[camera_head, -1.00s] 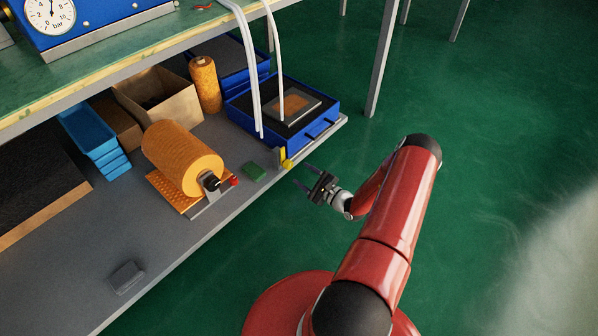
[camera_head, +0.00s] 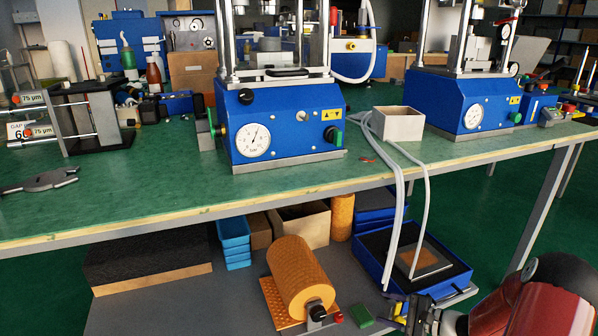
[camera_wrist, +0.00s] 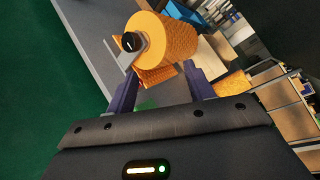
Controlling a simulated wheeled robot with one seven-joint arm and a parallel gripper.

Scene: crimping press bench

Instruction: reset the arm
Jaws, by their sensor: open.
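My gripper (camera_head: 408,312) shows at the bottom right of the head view, in front of the lower shelf's front edge, with my red arm behind it. In the wrist view my gripper (camera_wrist: 158,88) has its two dark fingers spread apart, with nothing held between them. Beyond the fingers lies the orange roll (camera_wrist: 168,42) with a black knob on its end. In the head view the orange roll (camera_head: 298,278) lies on its stand on the lower shelf, left of my gripper. A small green block (camera_head: 361,322) lies between them.
The green bench top (camera_head: 130,190) carries a blue press (camera_head: 285,118) with a gauge and a second blue press (camera_head: 470,105). A blue tray (camera_head: 455,282) and white hoses (camera_head: 398,220) are close to my gripper. Blue bins (camera_head: 235,242) stand on the shelf. Green floor is clear at right.

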